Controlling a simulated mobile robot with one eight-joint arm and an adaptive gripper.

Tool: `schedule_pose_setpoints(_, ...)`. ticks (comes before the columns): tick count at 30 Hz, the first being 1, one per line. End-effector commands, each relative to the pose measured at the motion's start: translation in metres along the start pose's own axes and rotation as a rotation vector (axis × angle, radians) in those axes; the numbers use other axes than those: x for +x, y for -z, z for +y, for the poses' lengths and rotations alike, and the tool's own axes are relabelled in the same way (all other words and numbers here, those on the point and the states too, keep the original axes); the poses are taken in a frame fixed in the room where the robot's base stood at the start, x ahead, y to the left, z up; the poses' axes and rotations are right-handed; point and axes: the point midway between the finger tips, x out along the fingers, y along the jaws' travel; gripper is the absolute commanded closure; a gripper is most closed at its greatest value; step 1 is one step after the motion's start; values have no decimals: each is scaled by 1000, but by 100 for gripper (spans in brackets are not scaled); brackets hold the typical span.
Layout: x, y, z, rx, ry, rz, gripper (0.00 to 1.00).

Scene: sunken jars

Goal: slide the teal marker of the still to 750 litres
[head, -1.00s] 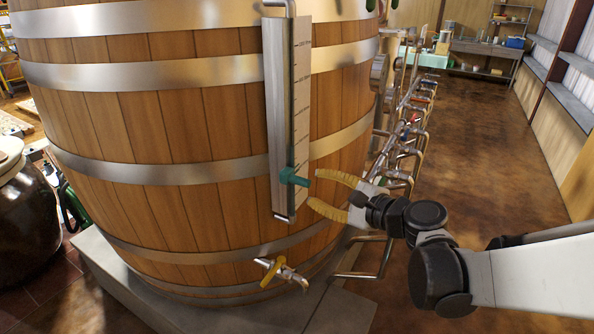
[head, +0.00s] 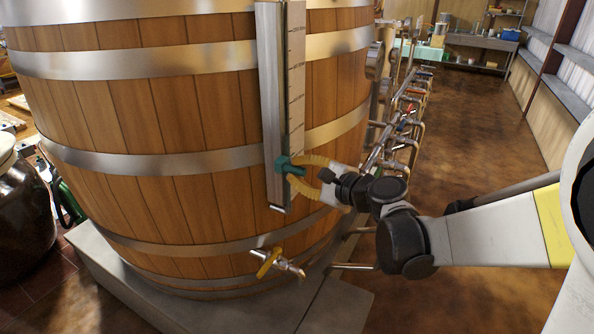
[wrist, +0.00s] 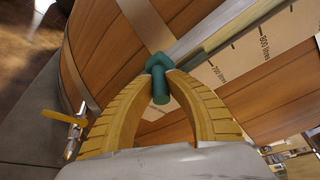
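The teal marker (head: 289,165) sits on the metal rail of the upright scale (head: 296,70) on the still (head: 150,120), low on the scale. My gripper (head: 297,170) reaches it from the right. In the wrist view the two yellow ribbed fingers (wrist: 161,76) close in on both sides of the teal marker (wrist: 158,68), with its peg between the tips. The scale in the wrist view (wrist: 245,62) shows labels that seem to read 700 and 800 litres. The marker is on the lower side of the 700 label. Its exact reading is not visible.
A tap with a yellow handle (head: 272,263) juts out below the scale. The still stands on a grey plinth (head: 110,268). Several pipes and valves (head: 400,125) line its right side. The brown floor (head: 470,120) farther right is clear.

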Motion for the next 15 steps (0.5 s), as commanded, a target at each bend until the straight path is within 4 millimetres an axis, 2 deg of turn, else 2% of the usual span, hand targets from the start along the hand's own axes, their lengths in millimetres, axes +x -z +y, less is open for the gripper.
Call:
schedule_pose_setpoints(8,-2,-4,-8,0,0,1,100)
schedule_pose_setpoints(11,-6,-13,-22,0,1,1,100)
schedule_pose_setpoints(15,-13,-31,-50,0,1,1,100)
